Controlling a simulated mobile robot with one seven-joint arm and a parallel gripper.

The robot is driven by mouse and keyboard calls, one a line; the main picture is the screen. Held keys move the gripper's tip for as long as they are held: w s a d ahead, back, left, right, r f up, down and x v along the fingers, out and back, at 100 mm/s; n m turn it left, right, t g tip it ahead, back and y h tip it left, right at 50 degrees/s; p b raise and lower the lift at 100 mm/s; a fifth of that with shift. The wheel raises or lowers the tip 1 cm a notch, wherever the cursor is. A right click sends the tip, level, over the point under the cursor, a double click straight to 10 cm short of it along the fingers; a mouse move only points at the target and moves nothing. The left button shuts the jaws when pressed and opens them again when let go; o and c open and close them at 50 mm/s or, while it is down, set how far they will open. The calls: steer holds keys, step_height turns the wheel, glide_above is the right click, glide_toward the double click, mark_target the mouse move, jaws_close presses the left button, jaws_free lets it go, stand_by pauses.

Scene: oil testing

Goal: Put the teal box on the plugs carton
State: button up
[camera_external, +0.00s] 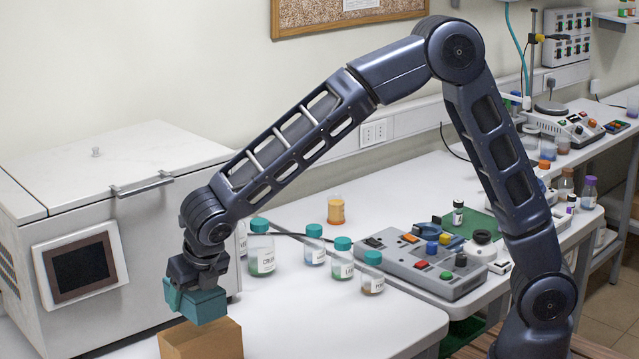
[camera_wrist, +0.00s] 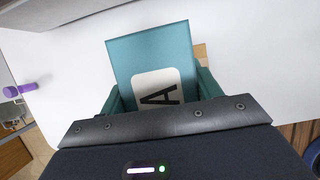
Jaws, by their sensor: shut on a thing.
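The teal box (camera_external: 207,306) is held in my gripper (camera_external: 194,288) at the lower left of the external view, just in front of the white chest. In the wrist view the teal box (camera_wrist: 150,50) shows a white label with a black "A", and the green fingers of my gripper (camera_wrist: 160,92) are shut on its two sides. A plain brown carton (camera_external: 202,342), likely the plugs carton, stands on the white table directly below the box. I cannot tell whether the box touches its top. A small tan strip of the carton (camera_wrist: 201,52) shows beside the box in the wrist view.
The large white chest (camera_external: 120,170) with a screen stands behind and left. Several teal-capped bottles (camera_external: 261,248) stand right of my gripper. A grey control panel (camera_external: 430,262) lies farther right. The white tabletop (camera_external: 310,325) is clear right of the carton.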

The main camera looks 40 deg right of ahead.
mark_target(197, 329)
steer(key=shift+f, duration=2.15)
steer(key=o, duration=1.1)
steer(key=shift+f, duration=0.1)
steer(key=shift+c, duration=0.2)
steer(key=v, duration=1.2)
steer(key=shift+s, duration=0.1)
